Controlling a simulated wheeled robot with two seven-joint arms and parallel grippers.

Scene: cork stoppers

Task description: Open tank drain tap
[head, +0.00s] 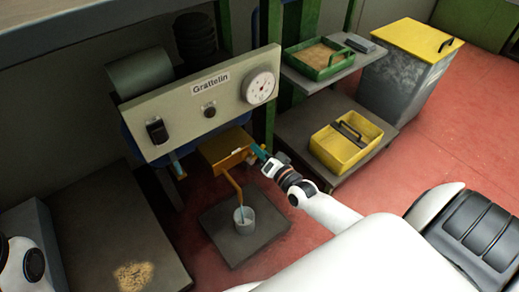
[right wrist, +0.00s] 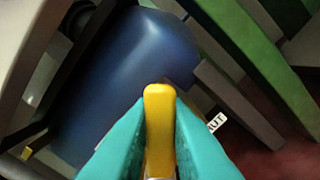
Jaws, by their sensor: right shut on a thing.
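My right gripper (head: 259,152) reaches in from the right under the front panel, beside a yellow-orange box. In the right wrist view its two teal fingers (right wrist: 160,130) are shut on a yellow handle (right wrist: 159,104), which stands between them. I take this handle for the drain tap's lever; the rest of the tap is hidden by the fingers. A large blue tank (right wrist: 125,75) is behind the handle. A white label (right wrist: 217,122) ending in "UT" is right of the fingers. Only part of my left arm shows at the lower left of the head view; its gripper is out of the picture.
A panel marked "Grattelin" (head: 180,112) with a dial (head: 259,87) overhangs the box (head: 222,147). A thin orange spout or stream runs down to a grey cup (head: 244,226) on a dark plate (head: 215,225). A yellow tray (head: 338,158) sits right. Green beams (right wrist: 250,70) crowd the wrist view.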

